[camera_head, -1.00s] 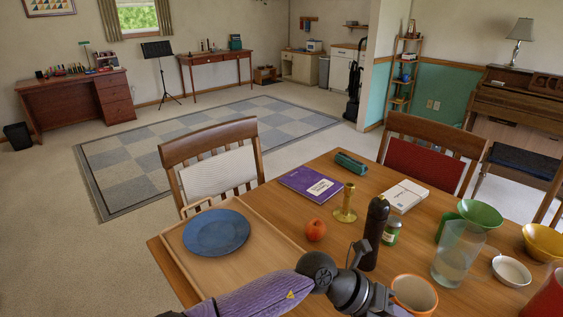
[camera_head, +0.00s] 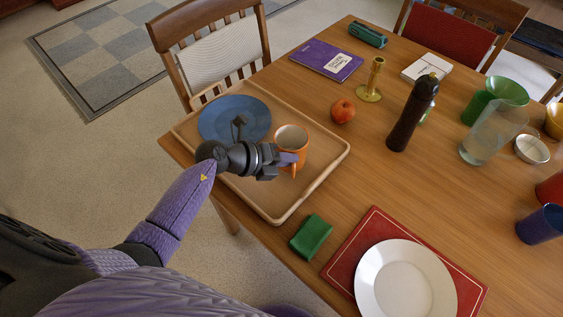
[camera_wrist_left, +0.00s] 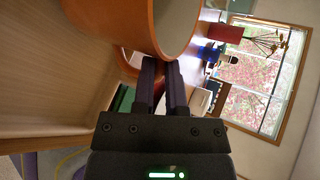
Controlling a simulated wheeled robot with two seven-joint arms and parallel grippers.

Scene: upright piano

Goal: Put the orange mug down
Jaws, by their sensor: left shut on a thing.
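The orange mug (camera_head: 291,147) is upright over the right part of the wooden tray (camera_head: 330,158) in the head view. I cannot tell whether its base touches the tray. My left gripper (camera_head: 289,160) reaches it from the left and is shut on its handle side. In the left wrist view the fingers (camera_wrist_left: 161,84) are closed together at the mug (camera_wrist_left: 178,25), which fills the upper left. The handle is partly hidden by the fingers. My right gripper is not in view.
A blue plate (camera_head: 235,118) lies on the tray's left part. A green sponge-like block (camera_head: 311,237) and a white plate (camera_head: 405,282) on a red mat (camera_head: 375,225) are in front. An orange fruit (camera_head: 343,111), candlestick (camera_head: 371,82) and dark pepper mill (camera_head: 410,115) stand behind right.

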